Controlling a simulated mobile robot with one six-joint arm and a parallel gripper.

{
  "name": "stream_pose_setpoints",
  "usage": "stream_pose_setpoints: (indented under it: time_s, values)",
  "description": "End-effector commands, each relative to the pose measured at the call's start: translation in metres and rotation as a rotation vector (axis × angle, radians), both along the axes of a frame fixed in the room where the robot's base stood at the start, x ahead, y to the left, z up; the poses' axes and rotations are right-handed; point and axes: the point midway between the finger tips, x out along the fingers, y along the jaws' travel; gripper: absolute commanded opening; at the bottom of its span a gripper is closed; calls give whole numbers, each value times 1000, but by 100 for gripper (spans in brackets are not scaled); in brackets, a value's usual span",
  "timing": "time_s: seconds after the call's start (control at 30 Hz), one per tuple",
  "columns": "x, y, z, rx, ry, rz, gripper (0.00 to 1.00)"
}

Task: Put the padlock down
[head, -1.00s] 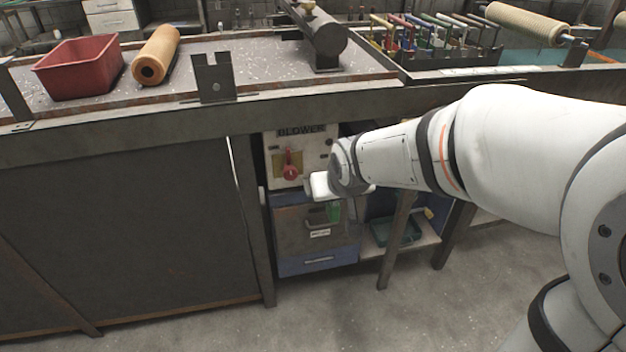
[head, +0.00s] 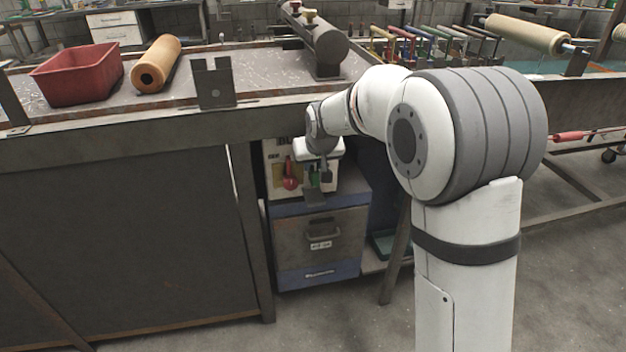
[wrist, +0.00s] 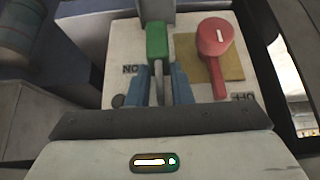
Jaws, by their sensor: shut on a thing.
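A green padlock (wrist: 157,40) with a grey metal shackle (wrist: 158,82) is in the upper middle of the wrist view. My gripper (wrist: 160,90) is shut on it, with a blue finger on either side of the shackle. The green body sticks out beyond the fingertips. In the head view my gripper (head: 318,174) points downward in front of the pale blower switch box under the bench, and the padlock shows there only as a small green patch. I cannot tell whether the padlock touches anything.
The blower box (wrist: 120,55) carries a red lever (wrist: 213,45) on a yellow plate, beside the padlock. It stands on a drawer cabinet (head: 300,248) between bench legs. The bench (head: 110,140) overhangs it. A red bin (head: 76,76) and an orange-brown roll (head: 156,64) lie on top.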

Motion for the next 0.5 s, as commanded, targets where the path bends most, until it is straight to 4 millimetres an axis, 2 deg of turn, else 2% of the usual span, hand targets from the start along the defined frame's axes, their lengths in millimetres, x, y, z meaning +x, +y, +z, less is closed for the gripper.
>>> stream_pose_setpoints:
  time_s: [0.3,0.5]
  values:
    - [0,1,-48,0,0,0,0]
    - [3,2,-47,1,-3,1,0]
